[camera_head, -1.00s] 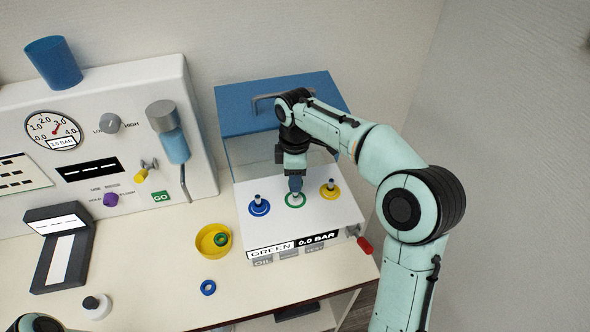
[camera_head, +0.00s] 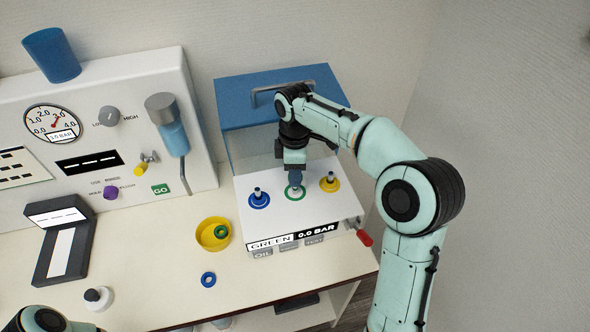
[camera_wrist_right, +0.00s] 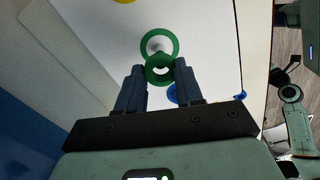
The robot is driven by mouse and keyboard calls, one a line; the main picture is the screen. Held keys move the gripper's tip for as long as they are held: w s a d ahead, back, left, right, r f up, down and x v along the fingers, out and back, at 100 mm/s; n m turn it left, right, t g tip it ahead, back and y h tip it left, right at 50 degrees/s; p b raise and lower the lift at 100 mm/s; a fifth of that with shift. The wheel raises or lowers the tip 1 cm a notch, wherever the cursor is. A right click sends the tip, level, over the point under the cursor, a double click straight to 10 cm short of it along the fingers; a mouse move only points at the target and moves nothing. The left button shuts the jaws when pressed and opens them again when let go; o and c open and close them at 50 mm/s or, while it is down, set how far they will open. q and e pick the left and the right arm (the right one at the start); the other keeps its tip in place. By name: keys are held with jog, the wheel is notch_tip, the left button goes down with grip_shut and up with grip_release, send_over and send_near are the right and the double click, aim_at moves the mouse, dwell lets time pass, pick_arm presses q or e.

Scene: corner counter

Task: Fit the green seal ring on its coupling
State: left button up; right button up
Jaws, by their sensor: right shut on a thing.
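My right gripper (camera_head: 295,181) is over the green-ringed coupling (camera_head: 294,192) on the white top of the test box. In the right wrist view its fingers (camera_wrist_right: 160,82) are shut on a small green seal ring (camera_wrist_right: 150,74). Beyond the held ring, the coupling's larger green ring (camera_wrist_right: 174,38) surrounds a short grey post (camera_wrist_right: 155,44). The held ring overlaps the near edge of that larger ring in this view, and the post shows outside its hole. The height gap between ring and coupling cannot be told. My left gripper is out of view.
Blue (camera_head: 259,200) and yellow (camera_head: 330,184) couplings flank the green one. A raised blue lid (camera_head: 262,101) stands behind. A yellow bowl (camera_head: 203,237) holds another green ring (camera_head: 221,231). A red handle (camera_head: 364,237) juts out at right.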

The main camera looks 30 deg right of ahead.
aim_at(295, 192)
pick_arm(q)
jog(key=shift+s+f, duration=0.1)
pick_arm(e)
jog(key=shift+f, duration=0.2)
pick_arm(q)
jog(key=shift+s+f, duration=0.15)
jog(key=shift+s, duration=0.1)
pick_arm(e)
jog(key=shift+f, duration=0.5)
pick_arm(q)
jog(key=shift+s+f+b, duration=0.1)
jog(key=shift+b, duration=0.2)
pick_arm(e)
jog(key=shift+f, duration=0.2)
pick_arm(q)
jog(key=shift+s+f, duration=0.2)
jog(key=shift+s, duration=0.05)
pick_arm(e)
jog(key=shift+f, duration=0.5)
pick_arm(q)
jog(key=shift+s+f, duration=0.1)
pick_arm(e)
jog(key=shift+f, duration=0.3)
pick_arm(q)
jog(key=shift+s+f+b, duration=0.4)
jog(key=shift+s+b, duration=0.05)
jog(key=shift+b, duration=0.05)
pick_arm(e)
jog(key=shift+f, duration=0.9)
